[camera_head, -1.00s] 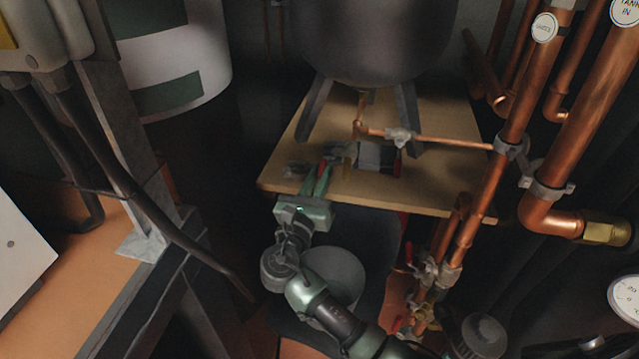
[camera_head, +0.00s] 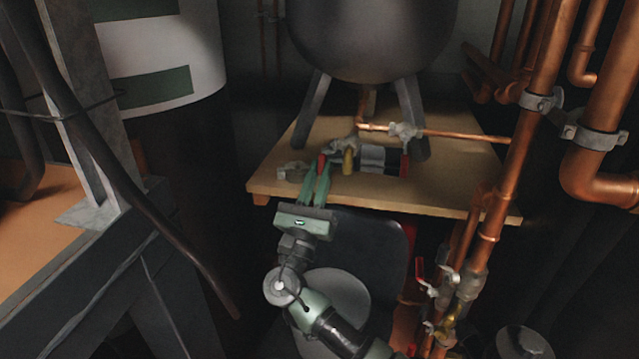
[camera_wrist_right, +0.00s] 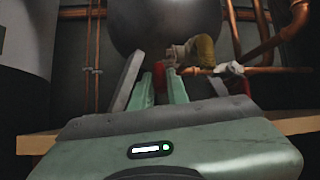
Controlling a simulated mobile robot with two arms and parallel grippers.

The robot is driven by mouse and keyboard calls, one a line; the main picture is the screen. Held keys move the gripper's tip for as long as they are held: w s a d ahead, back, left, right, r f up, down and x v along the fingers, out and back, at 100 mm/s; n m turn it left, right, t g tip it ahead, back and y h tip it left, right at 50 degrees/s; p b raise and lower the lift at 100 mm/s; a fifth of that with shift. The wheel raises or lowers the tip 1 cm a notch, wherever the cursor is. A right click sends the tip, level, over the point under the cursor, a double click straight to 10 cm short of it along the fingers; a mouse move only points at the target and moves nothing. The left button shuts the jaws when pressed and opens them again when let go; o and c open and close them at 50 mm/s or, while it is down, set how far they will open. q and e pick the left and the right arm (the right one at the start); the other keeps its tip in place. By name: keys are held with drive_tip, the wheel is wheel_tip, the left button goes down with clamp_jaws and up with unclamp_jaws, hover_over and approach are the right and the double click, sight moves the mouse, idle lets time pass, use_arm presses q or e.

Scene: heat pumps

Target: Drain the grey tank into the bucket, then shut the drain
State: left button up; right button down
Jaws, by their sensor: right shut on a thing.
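The grey tank (camera_head: 372,40) stands on splayed legs on a wooden platform, and its underside also shows in the wrist view (camera_wrist_right: 165,22). A copper pipe drops from it to valve fittings. My right gripper (camera_head: 318,180) reaches the platform's front edge, its green fingers shut on a red handle (camera_head: 321,164). In the wrist view the red handle (camera_wrist_right: 160,82) shows between the fingers. A brass piece (camera_head: 348,161) sits just right of it. The handle's far end and the drain outlet are hidden or too small to tell. I cannot clearly make out the bucket. My left gripper is out of view.
The platform (camera_head: 460,180) has bare wood on its right. Thick copper pipes (camera_head: 510,160) rise on the right, with red-handled valves (camera_head: 420,270) low down. A bench with a metal post (camera_head: 85,150) and a dark cable (camera_head: 160,220) stands at left. A white-and-green cylinder (camera_head: 160,50) stands behind.

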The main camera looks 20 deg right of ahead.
idle(0.3)
drive_tip(key=c, duration=1.4)
unclamp_jaws()
drive_tip(key=shift+f, duration=0.1)
drive_tip(key=b+v, duration=0.2)
drive_tip(key=v, duration=0.5)
drive_tip(key=shift+s+a+f, duration=0.2)
drive_tip(key=shift+s+a, duration=0.05)
